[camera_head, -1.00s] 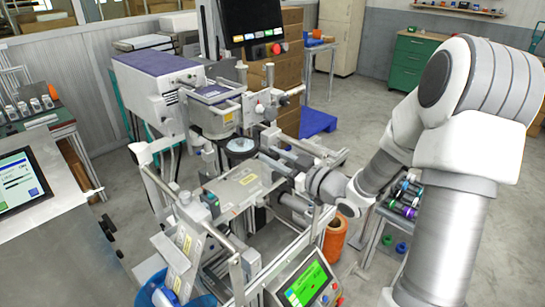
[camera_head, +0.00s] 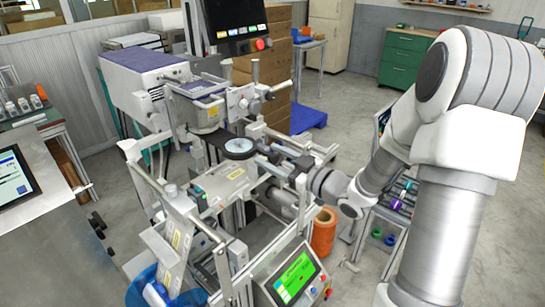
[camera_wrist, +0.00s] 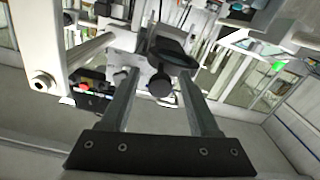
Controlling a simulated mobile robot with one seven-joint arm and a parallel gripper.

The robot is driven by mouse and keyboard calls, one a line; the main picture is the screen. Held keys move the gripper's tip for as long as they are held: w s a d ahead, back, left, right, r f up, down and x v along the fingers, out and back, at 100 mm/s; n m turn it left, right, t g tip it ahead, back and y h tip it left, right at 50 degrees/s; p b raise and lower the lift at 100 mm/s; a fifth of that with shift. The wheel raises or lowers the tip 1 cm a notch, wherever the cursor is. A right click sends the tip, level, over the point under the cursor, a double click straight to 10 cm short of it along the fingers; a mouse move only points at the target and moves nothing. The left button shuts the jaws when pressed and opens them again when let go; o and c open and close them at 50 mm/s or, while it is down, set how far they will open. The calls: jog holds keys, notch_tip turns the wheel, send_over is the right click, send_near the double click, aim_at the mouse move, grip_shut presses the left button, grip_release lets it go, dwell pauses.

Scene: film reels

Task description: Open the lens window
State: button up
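The lens window looks to be the round glass disc in a dark frame (camera_head: 239,148) on the machine, below and right of the lens housing. In the wrist view a dark round plate (camera_wrist: 174,53) with a dark round knob (camera_wrist: 160,84) shows just past my gripper. My gripper (camera_wrist: 160,76) has its two fingers apart, with the knob between them in the picture; I cannot tell whether they touch it. In the head view my gripper (camera_head: 277,155) reaches in from the right beside the disc. The contact area is too small to see there.
The machine's frame bars and a flat plate (camera_head: 222,186) surround the disc closely. A green-screen panel (camera_head: 294,278) stands in front, and an orange cylinder (camera_head: 323,232) at right. A metal table (camera_head: 65,215) is at left. Open floor lies behind, toward the green cabinet (camera_head: 405,60).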

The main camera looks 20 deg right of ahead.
jog(key=v, duration=1.7)
jog(key=shift+s, duration=0.25)
jog(key=shift+w+d, duration=0.1)
jog(key=shift+d, duration=0.05)
